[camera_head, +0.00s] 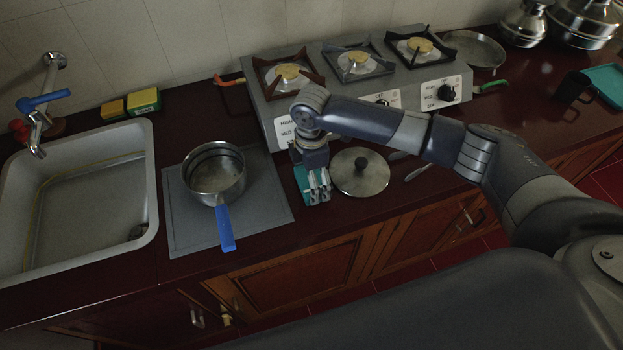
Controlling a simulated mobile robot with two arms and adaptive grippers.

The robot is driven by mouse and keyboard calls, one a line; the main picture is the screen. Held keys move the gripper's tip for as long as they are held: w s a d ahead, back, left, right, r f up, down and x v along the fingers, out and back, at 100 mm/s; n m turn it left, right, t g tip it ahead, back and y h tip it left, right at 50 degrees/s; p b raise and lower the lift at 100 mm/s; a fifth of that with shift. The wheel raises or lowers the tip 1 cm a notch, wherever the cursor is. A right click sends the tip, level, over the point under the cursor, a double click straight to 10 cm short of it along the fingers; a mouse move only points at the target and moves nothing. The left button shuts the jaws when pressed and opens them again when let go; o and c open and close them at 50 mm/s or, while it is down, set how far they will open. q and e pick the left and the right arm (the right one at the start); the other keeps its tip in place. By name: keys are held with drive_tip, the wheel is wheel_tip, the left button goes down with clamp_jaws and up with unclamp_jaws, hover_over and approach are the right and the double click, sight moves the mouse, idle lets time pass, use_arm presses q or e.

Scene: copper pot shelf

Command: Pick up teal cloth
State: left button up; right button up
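The teal cloth (302,181) lies on the dark red counter, just left of the round metal lid (360,184) and in front of the stove. My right arm reaches in from the right, over the stove's front. My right gripper (319,188) points down over the teal cloth and hides part of it. Its two fingers look close together, but whether they are apart or closed on cloth is too small to tell. My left gripper is out of view.
A metal pot with a blue handle (225,228) stands on a grey mat (265,198) to the left. The three-burner stove (262,103) is behind. The sink (149,190) is far left. A teal flat object (607,78) lies far right.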

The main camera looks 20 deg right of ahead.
drive_tip(key=r, duration=0.1)
drive_tip(key=s+r+b, duration=0.1)
drive_tip(key=shift+r, duration=0.4)
drive_tip(key=s+r+b, duration=0.1)
drive_tip(key=s+b, duration=0.1)
drive_tip(key=s, duration=1.3)
drive_tip(key=shift+d+r+b, duration=0.3)
drive_tip(key=shift+d, duration=0.1)
